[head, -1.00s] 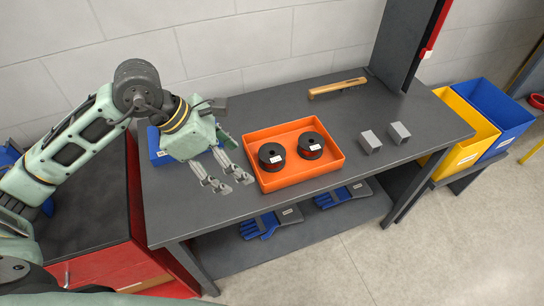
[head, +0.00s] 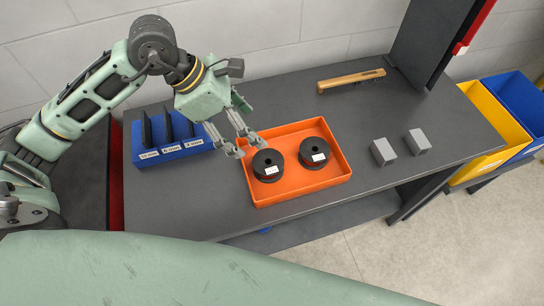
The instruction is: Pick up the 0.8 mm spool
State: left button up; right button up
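Two black spools with white labels stand in an orange tray (head: 338,153) on the grey table: a left spool (head: 267,166) and a right spool (head: 314,153). The label print is too small to read, so I cannot tell which is the 0.8 mm spool. My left gripper (head: 250,148) is above the tray's left part, just behind the left spool. Its fingers are apart and nothing is between them. I cannot tell whether a fingertip touches the spool. My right gripper is not in view.
A blue rack (head: 172,151) with upright black dividers and labels stands left of the tray. Two grey blocks (head: 383,152) (head: 417,142) stand to the right. A wooden-handled brush (head: 351,80) lies at the back. Yellow (head: 487,125) and blue bins (head: 520,105) stand beyond the table's right end.

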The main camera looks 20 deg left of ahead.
pick_arm(q)
notch_tip(320, 180, down, 4)
jog(key=s+b, duration=0.2)
jog(key=b, duration=0.7)
send_near(267, 163)
jog(key=f, duration=0.2)
jog(key=p+x, duration=0.1)
jog(key=x, duration=0.1)
jog(key=p+x, duration=0.1)
jog(key=x, duration=0.1)
jog(key=d+p+x, duration=0.1)
jog(key=x, duration=0.1)
jog(key=shift+w+d+r+p, duration=0.1)
jog(key=shift+w+p, duration=0.15)
jog(key=shift+p, duration=0.05)
jog(key=shift+w+d+f, duration=0.1)
jog(key=shift+d+f, duration=0.05)
jog(key=shift+f, duration=0.3)
jog(key=c, duration=1.5)
jog(key=shift+c, duration=0.5)
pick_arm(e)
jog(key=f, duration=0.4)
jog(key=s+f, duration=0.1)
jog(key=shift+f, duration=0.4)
pick_arm(q)
jog(key=shift+r, duration=0.1)
